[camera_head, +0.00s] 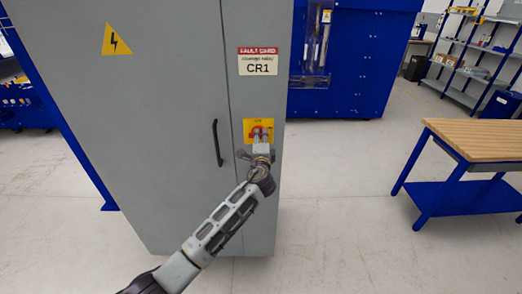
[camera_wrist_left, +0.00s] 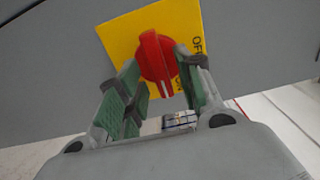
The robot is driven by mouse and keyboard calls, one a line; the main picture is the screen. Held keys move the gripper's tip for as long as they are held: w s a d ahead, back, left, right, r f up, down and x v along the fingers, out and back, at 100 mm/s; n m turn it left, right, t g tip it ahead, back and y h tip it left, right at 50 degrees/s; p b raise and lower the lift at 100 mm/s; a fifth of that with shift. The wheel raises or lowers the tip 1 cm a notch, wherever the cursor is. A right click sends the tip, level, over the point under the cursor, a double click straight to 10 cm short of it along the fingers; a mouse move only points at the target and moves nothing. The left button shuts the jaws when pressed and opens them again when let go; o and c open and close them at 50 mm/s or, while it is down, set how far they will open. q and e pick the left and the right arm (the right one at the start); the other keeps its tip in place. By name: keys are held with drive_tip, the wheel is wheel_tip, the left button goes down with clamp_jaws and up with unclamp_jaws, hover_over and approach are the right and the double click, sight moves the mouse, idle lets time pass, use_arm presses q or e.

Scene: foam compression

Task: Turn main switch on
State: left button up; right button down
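The main switch is a red rotary knob (camera_wrist_left: 156,62) on a yellow plate (camera_wrist_left: 122,38) in the left wrist view. The plate also shows in the head view (camera_head: 249,124), on the right part of the grey cabinet (camera_head: 170,150). My left gripper (camera_wrist_left: 160,85) has its green-padded fingers apart, one on each side of the knob's handle. The right finger is very close to the knob; I cannot tell whether either finger touches it. In the head view the left gripper (camera_head: 261,138) covers part of the knob. My right gripper is not in view.
A black door handle (camera_head: 217,143) stands out from the cabinet left of the switch. A wooden-topped blue workbench (camera_head: 480,138) stands at the right. The floor between cabinet and bench is clear.

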use_arm(q)
drive_tip(key=s, duration=1.1)
drive_tip(key=shift+s, duration=0.4)
idle(0.5)
